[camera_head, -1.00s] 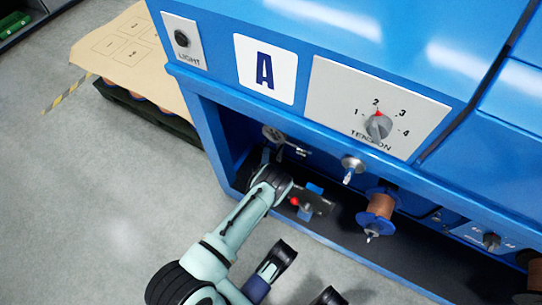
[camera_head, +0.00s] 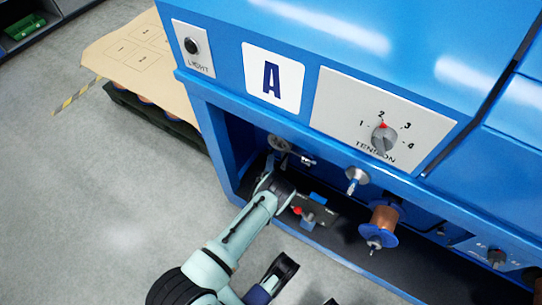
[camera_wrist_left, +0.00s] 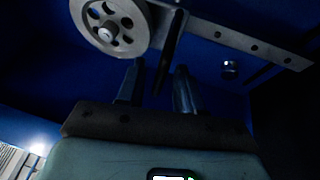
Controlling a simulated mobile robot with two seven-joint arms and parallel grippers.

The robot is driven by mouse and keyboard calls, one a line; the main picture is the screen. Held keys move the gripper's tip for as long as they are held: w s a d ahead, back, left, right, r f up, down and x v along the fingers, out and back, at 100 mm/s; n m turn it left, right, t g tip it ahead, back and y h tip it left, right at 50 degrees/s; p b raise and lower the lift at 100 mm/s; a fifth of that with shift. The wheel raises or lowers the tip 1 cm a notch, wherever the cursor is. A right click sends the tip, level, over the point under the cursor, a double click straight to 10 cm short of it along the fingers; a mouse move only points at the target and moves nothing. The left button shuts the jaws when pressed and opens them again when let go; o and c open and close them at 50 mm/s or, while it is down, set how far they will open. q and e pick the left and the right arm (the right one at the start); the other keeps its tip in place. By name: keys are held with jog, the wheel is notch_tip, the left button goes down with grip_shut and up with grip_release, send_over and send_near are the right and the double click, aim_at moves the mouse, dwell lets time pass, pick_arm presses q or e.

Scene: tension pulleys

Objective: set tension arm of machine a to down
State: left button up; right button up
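Machine A carries a white plate with the letter A (camera_head: 273,78). Below it, inside the open bay, is the tension arm, a grey bar (camera_wrist_left: 245,40) with a holed pulley wheel (camera_wrist_left: 95,17). In the head view the wheel (camera_head: 279,144) shows small and shaded. The bar slopes down to the right in the wrist view. A thin dark rod (camera_wrist_left: 171,55) hangs in front of it. My left gripper (camera_wrist_left: 157,88) has its fingers apart just below the bar, with the rod's lower end between them. Contact is unclear. The head view (camera_head: 274,171) hides its fingertips.
A tension dial (camera_head: 384,137) and a light knob (camera_head: 192,46) are on the blue front. A copper spool (camera_head: 382,222) and a red-knobbed part (camera_head: 298,211) sit right of my gripper. Pallet and cardboard (camera_head: 130,50) stand left. Dark parts at the bottom may be mine.

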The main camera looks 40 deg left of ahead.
jog(key=w+a+r+t+p, duration=0.1)
jog(key=w+r+t+p, duration=0.2)
jog(key=w+r+p, duration=0.35)
pick_arm(q)
notch_tip(320, 180, up, 20)
jog(key=shift+p, duration=0.3)
pick_arm(e)
jog(key=shift+n+g, duration=0.3)
jog(key=shift+n, duration=0.1)
jog(key=a+r, duration=0.1)
jog(key=r, duration=0.1)
jog(key=s+a+r, duration=0.1)
jog(key=shift+a+r, duration=0.15)
jog(key=shift+r, duration=0.2)
pick_arm(q)
jog(key=shift+f, duration=0.1)
